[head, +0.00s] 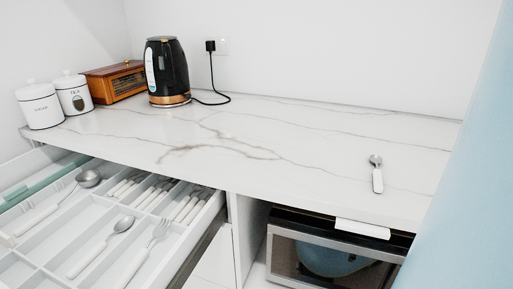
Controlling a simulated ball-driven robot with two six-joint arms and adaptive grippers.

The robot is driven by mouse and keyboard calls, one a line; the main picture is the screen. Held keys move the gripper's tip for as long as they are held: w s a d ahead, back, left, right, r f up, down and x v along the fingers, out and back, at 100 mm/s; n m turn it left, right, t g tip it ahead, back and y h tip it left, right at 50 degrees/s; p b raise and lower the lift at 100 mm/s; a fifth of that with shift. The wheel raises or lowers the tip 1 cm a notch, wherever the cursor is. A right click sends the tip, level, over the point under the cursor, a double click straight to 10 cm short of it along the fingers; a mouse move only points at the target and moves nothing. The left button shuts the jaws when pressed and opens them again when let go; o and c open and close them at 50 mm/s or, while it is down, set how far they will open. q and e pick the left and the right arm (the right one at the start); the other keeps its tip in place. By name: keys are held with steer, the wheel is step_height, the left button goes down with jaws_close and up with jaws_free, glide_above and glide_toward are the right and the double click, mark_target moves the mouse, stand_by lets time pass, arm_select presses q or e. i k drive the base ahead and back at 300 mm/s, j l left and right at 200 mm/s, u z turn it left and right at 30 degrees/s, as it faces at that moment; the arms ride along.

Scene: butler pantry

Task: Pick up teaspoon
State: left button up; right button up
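A teaspoon (377,178) with a white handle and a small metal bowl lies on the white marble-look counter (300,150), toward its right part. Its bowl points to the back wall and its handle to the front edge. Nothing touches it. Neither my left nor my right gripper is in view.
A black kettle (168,68), wooden box (113,82) and two white canisters (40,105) stand at the back left. A microwave (330,255) sits below the counter.

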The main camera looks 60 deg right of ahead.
mark_target(377, 184)
steer(key=j+z, duration=0.1)
steer(key=z, duration=2.5)
steer(key=l+u, duration=0.2)
steer(key=u, duration=0.9)
steer(key=k+l+u, duration=0.15)
steer(key=l+u, duration=0.2)
steer(key=k+l+u, duration=0.15)
steer(key=l+u, duration=0.2)
steer(key=k+l+u, duration=0.2)
steer(key=u, duration=0.15)
